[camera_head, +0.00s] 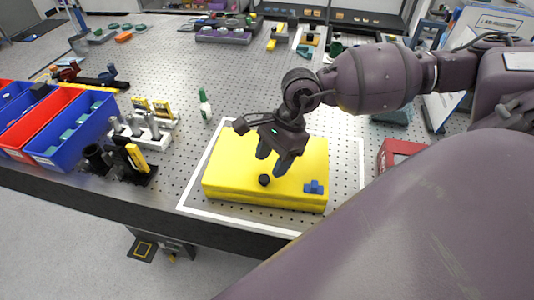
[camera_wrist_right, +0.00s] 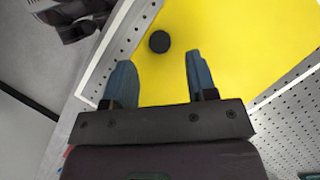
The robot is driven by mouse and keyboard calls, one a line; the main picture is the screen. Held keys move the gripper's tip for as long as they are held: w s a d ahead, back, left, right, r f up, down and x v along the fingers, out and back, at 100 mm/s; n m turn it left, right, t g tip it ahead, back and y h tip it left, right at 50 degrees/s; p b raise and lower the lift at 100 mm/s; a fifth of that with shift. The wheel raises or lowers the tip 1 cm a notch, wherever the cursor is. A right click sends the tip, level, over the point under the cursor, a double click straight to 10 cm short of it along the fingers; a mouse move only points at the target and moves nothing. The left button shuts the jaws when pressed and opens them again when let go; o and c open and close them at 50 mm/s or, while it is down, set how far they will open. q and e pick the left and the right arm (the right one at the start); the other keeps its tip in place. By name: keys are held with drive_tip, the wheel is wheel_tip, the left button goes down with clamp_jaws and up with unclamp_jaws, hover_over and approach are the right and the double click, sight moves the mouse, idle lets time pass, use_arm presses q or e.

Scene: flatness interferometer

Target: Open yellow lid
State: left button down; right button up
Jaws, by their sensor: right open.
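The yellow lid (camera_head: 230,165) is a flat rectangular cover lying closed on a low box near the table's front edge. A round black knob (camera_head: 264,180) stands on its top near the front, and a blue cross-shaped piece (camera_head: 314,187) sits at its front right. My right gripper (camera_head: 271,166) is open and empty above the lid, just behind the knob. In the right wrist view, the two blue fingers (camera_wrist_right: 158,75) are spread over the yellow surface, with the black knob (camera_wrist_right: 159,41) beyond their tips, not between them. My left gripper is not in view.
Blue and red bins (camera_head: 72,130) stand at the left edge. A small green-and-white bottle (camera_head: 205,105) and a rack of grey cylinders with yellow parts (camera_head: 140,130) stand left of the lid. A red box (camera_head: 396,153) is to the right.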

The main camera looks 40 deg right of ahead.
sight(265, 177)
drive_tip(key=shift+x, duration=1.9)
clamp_jaws()
